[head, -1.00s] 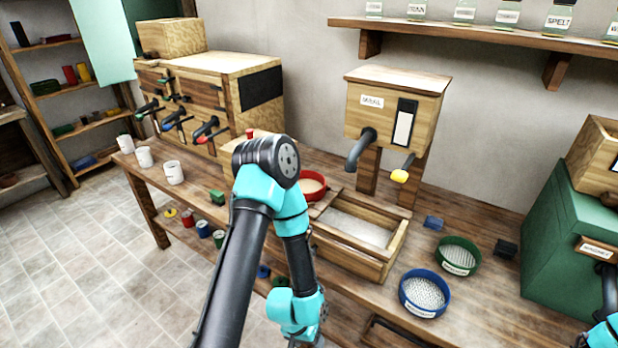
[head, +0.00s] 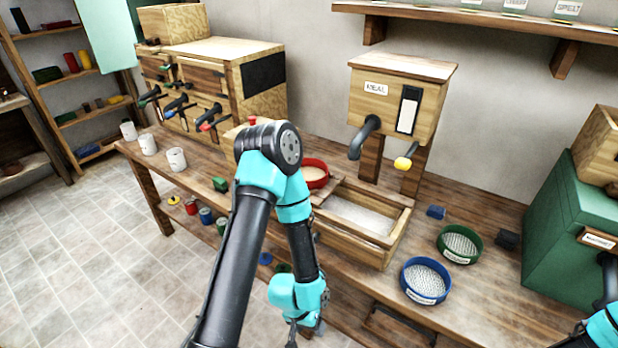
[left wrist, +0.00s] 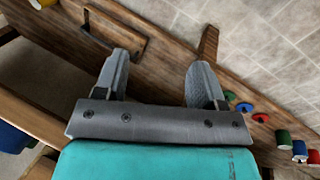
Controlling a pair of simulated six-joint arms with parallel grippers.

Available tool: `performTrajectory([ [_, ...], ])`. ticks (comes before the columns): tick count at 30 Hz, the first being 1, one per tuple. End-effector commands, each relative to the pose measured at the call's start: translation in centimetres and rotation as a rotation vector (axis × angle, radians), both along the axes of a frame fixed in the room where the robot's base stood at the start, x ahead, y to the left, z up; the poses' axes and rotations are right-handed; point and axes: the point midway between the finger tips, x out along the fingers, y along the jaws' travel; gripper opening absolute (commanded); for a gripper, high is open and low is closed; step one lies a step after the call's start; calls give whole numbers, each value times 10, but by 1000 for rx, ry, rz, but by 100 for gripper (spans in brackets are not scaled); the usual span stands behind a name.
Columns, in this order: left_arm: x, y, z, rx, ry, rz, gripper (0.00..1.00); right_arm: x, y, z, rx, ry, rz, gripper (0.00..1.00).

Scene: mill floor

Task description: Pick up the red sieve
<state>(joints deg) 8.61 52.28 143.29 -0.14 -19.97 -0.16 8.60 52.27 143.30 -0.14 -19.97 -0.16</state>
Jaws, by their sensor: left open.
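The red sieve (head: 317,181) sits on the bench in the head view, left of the wooden trough, with pale stuff inside its rim. My left arm hides its left part. My left gripper (left wrist: 160,72) is open and empty in the left wrist view, with bench wood and floor behind its fingers. In the head view that gripper is low, near the bottom edge at the bench's front, well apart from the sieve, and its fingers are hard to make out. The left wrist view does not show the red sieve. My right gripper is out of frame.
The wooden trough (head: 393,240) stands under the meal spout (head: 365,138). A green sieve (head: 443,246) and a blue sieve (head: 408,286) lie to its right. White cups (head: 177,160) line the bench's left end. Coloured spools (head: 206,216) sit on a lower shelf.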

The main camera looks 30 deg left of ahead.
Motion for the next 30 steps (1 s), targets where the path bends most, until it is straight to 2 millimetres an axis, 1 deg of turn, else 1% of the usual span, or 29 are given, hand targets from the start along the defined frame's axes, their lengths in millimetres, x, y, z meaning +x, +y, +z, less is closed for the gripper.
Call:
performTrajectory([
  [8, 0, 0, 0, 0, 0, 0, 64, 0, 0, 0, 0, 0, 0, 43],
  [11, 0, 0, 0, 0, 0, 0, 56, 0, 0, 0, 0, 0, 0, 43],
  [17, 0, 0, 0, 0, 0, 0, 37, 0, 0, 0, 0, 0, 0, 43],
  [18, 0, 0, 0, 0, 0, 0, 36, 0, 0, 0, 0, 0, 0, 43],
  [26, 3, 1, 1, -1, 3, 11, 36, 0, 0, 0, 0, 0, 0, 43],
  [29, 14, 4, 5, -2, 17, 57, 36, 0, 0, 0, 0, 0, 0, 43],
  [30, 22, 6, 8, -4, 29, 89, 36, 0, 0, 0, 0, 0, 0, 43],
])
